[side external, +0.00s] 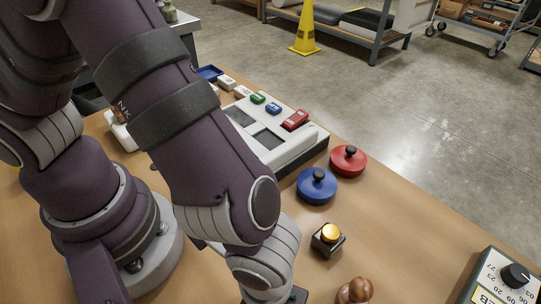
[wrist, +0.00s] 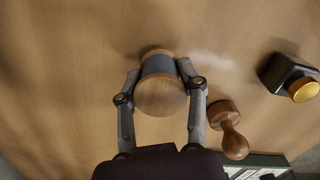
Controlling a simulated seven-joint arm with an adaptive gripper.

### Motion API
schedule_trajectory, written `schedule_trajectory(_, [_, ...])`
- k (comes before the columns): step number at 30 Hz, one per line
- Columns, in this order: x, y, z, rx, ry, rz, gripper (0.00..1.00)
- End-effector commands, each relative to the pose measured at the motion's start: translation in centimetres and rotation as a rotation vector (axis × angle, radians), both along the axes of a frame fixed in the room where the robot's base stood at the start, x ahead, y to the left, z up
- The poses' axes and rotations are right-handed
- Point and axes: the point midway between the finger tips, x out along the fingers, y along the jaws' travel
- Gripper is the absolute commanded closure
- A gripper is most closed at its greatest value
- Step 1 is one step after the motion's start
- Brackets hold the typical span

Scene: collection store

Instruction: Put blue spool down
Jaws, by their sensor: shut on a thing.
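The blue spool (wrist: 159,67) shows in the wrist view, with wooden ends and a dark blue-grey band between them. My gripper (wrist: 159,78) is shut on it, one finger against each side of the band. The round wooden end faces the camera. Bare wooden table (wrist: 60,90) lies behind the spool, with a soft shadow close by. I cannot tell whether the spool touches the table. In the side external view my arm covers the spool, and the fingers are out of the picture at the bottom.
A wooden stamp (wrist: 228,130) stands just right of my gripper, and a black box with a yellow button (wrist: 304,90) lies farther right. Blue (side external: 317,187) and red (side external: 348,162) knobbed lids and a dial box (side external: 505,280) stand on the table. The table left of the spool is clear.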

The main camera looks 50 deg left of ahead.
Motion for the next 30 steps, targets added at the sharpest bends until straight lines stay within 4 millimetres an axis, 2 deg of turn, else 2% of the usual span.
schedule_trajectory(3, [0.00, 0.05, -1.07, 0.001, 0.000, -0.001, 0.91])
schedule_trajectory(12, [0.03, 0.01, -1.30, -0.001, 0.000, -0.001, 0.91])
schedule_trajectory(13, [0.03, 0.01, -1.31, -0.001, 0.000, -0.001, 0.58])
schedule_trajectory(18, [0.04, 0.01, -1.27, -0.001, 0.000, -0.001, 0.36])
schedule_trajectory(19, [0.04, 0.01, -1.27, -0.001, 0.000, -0.001, 0.33])
schedule_trajectory(27, [0.04, 0.00, -1.23, -0.001, 0.000, -0.001, 0.33])
schedule_trajectory(30, [0.08, -0.05, -0.60, -0.004, -0.002, -0.001, 0.33])
